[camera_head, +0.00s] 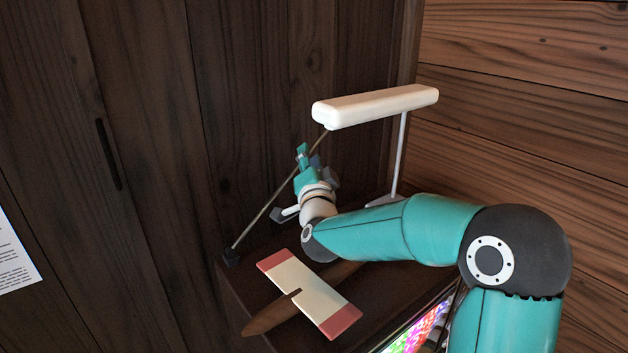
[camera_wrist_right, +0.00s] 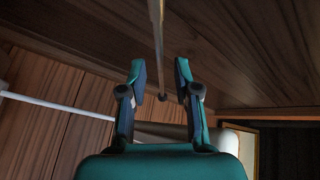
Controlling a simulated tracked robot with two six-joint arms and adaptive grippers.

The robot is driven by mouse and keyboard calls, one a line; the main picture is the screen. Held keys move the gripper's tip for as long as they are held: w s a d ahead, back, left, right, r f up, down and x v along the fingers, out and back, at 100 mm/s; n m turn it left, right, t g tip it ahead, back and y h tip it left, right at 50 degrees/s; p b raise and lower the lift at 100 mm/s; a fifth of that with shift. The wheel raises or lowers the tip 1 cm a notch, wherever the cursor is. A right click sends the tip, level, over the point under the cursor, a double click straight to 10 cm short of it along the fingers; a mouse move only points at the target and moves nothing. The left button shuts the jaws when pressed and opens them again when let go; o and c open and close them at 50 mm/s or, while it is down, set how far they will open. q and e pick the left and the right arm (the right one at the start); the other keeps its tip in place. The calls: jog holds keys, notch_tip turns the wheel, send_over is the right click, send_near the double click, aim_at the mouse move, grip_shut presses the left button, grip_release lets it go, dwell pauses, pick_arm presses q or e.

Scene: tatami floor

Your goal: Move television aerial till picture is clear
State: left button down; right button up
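The television aerial (camera_head: 262,214) is a thin rod slanting up to the right from a small black base at the left corner of the dark cabinet top. Its upper end is near the white lamp head. My right gripper (camera_head: 303,154) is beside the upper part of the rod. In the right wrist view, my right gripper (camera_wrist_right: 160,77) is open, and the rod (camera_wrist_right: 157,35) runs between its fingers without visibly touching either. The television screen (camera_head: 425,326) shows a strip of multicoloured speckle; my right arm hides much of it. My left gripper is out of view.
A white bar lamp (camera_head: 375,105) on a thin stand is behind my right arm. A cream board with red ends (camera_head: 315,290) lies across a brown wooden piece (camera_head: 268,318) on the cabinet top. Dark wood panels stand close behind; a plank wall (camera_head: 530,100) is at right.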

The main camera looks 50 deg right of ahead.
jog(key=v, duration=1)
jog(key=shift+s, duration=0.1)
